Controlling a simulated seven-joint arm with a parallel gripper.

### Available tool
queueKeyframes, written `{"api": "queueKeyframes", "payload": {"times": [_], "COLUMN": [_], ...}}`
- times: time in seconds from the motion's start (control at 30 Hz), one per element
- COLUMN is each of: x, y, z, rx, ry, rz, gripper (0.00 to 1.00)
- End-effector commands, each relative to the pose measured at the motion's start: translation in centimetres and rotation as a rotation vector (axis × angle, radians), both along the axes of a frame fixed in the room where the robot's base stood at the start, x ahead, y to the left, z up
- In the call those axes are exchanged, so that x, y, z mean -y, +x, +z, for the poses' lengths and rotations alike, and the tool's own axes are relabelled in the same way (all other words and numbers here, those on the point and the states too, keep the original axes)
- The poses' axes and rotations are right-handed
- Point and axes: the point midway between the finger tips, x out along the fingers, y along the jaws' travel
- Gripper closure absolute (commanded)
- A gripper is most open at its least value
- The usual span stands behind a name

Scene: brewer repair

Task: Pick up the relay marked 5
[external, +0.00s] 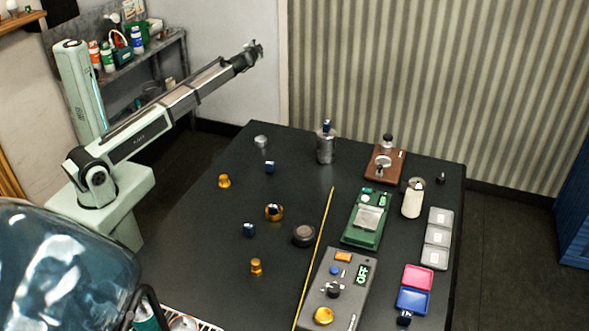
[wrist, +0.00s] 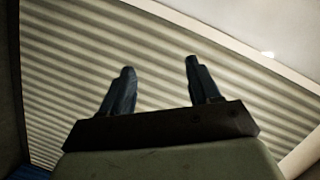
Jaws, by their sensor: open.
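My gripper (external: 256,48) is raised high at the end of the outstretched arm, in front of the wall and well above the dark table (external: 200,255). In the wrist view its two fingers (wrist: 159,68) are apart with nothing between them. I cannot make out a marking 5 on anything. Two small dark-blue blocks, one farther back (external: 270,167) and one nearer (external: 249,230), stand on the left half of the table and may be relays. Their markings are too small to read. The wrist view shows only the striped wall and ceiling, no table objects.
A yellow rod (external: 317,245) lies lengthwise.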

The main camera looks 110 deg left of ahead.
Motion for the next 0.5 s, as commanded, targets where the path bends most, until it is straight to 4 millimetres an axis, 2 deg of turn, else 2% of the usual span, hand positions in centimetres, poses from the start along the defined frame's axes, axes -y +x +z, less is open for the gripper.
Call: {"api": "queueKeyframes", "payload": {"times": [0.03,0.2,0.33,0.5], "x": [-0.1,1.0,2.6,5.2], "y": [0.5,3.5,6.4,10.3], "z": [1.8,6.7,8.0,8.4], "rx": [-0.050,-0.225,-0.297,-0.344], "ry": [0.022,0.074,0.066,0.028], "rz": [-0.016,-0.069,-0.098,-0.129], "gripper": [0.38,0.38,0.38,0.38]}}
